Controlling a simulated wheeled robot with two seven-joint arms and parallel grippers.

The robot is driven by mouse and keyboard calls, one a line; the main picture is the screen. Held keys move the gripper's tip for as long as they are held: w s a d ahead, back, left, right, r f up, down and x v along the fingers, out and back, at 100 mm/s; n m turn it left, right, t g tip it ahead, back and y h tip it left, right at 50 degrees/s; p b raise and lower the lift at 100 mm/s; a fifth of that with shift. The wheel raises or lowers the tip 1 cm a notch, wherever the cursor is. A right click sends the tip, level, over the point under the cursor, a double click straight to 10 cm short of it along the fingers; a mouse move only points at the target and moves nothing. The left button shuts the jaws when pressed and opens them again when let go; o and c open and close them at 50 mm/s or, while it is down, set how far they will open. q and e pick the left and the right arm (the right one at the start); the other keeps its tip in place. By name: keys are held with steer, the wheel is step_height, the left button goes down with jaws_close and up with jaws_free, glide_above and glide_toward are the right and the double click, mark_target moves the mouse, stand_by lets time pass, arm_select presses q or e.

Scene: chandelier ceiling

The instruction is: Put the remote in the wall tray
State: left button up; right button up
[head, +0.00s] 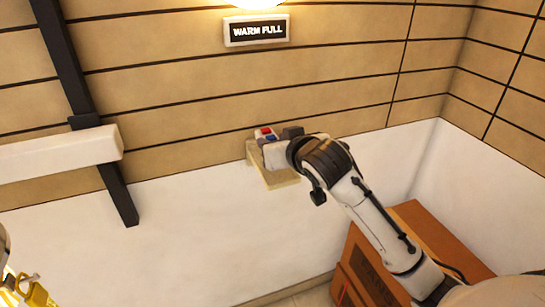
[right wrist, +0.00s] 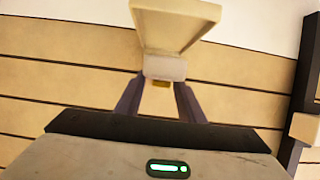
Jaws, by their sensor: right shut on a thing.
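The wall tray (head: 272,177) is a small pale cream tray on the wall, near the middle of the head view. It also shows at the top of the right wrist view (right wrist: 180,22). The remote (head: 264,133) is a small pale piece with red and blue spots, seen at the tray's top. My right gripper (head: 272,150) is at the tray, shut on the remote. In the right wrist view, the pale remote end (right wrist: 164,68) lies between the two fingers, against or just before the tray; I cannot tell if they touch. My left gripper does not show clearly.
A white bar (head: 60,155) and a dark post (head: 90,100) are on the left. A "WARM FULL" sign (head: 256,30) hangs above. Yellow metal parts (head: 15,285) show at bottom left. The wall beside the tray is clear.

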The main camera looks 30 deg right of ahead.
steer(key=shift+f, duration=2.2)
steer(key=o, duration=1.2)
steer(key=v, duration=1.2)
steer(key=shift+f, duration=0.1)
